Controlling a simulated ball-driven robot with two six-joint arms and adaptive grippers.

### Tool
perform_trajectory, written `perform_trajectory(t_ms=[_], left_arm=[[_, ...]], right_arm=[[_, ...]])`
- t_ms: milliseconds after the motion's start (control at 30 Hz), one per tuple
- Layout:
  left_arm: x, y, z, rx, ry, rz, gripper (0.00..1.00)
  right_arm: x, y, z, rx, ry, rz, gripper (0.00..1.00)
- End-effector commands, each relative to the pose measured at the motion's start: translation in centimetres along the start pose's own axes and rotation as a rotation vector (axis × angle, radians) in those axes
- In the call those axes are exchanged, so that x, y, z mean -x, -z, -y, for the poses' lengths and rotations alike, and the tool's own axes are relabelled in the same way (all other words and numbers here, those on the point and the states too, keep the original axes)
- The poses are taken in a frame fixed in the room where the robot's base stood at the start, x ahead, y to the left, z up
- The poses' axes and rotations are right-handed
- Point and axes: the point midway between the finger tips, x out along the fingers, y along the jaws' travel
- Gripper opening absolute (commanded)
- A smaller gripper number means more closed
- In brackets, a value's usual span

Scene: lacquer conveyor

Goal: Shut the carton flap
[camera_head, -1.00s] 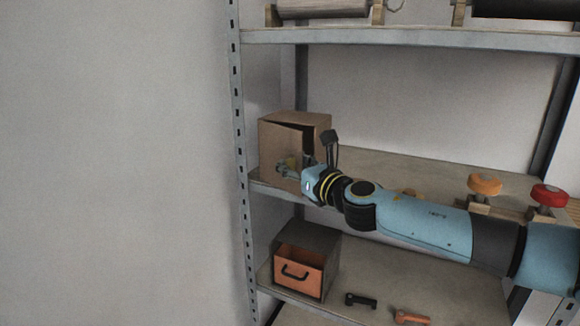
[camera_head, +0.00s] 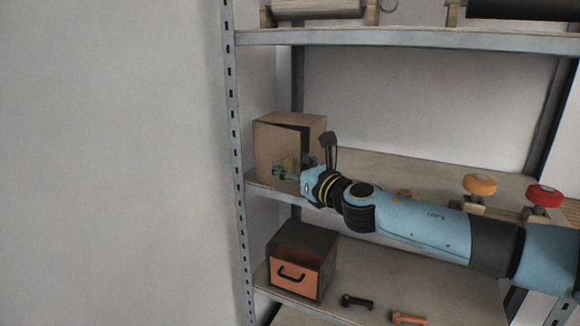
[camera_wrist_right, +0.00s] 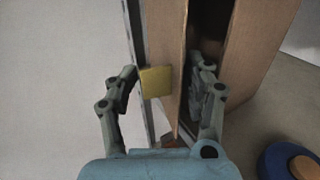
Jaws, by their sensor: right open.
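A brown cardboard carton (camera_head: 312,122) stands at the left end of the middle shelf. Its front flap (camera_head: 268,150) hangs ajar, with a dark gap along its right edge. In the right wrist view the flap (camera_wrist_right: 165,35) stands upright beside the dark opening of the carton (camera_wrist_right: 262,45), and a yellow patch (camera_wrist_right: 156,82) shows on the flap. My right gripper (camera_head: 285,172) is open at the flap's lower right. In the wrist view its fingers (camera_wrist_right: 165,88) spread either side of the yellow patch, the right one by the flap's free edge. Contact cannot be told. My left gripper is out of view.
A grey box with an orange drawer (camera_head: 297,277) stands on the lower shelf, near a black handle (camera_head: 357,302) and an orange one (camera_head: 408,319). Orange (camera_head: 481,184) and red (camera_head: 545,195) knobs stand right on the middle shelf. A metal post (camera_head: 236,150) rises left of the carton.

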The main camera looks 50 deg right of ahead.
Motion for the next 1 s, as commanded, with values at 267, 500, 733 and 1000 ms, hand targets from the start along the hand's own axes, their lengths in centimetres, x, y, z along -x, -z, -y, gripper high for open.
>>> perform_trajectory(t_ms=[267, 500, 733, 1000], left_arm=[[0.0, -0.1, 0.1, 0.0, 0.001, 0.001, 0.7], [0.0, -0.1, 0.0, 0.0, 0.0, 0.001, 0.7], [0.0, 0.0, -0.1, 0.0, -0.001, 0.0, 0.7], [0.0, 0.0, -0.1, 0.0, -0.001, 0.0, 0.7]], right_arm=[[1.0, 0.0, 0.0, 0.003, 0.0, 0.0, 0.52], [6.1, 0.1, 0.0, 0.004, -0.002, -0.004, 0.52], [10.4, 0.1, 0.0, 0.002, -0.001, -0.004, 0.52], [12.0, 0.0, 0.1, 0.0, 0.001, 0.0, 0.52]])
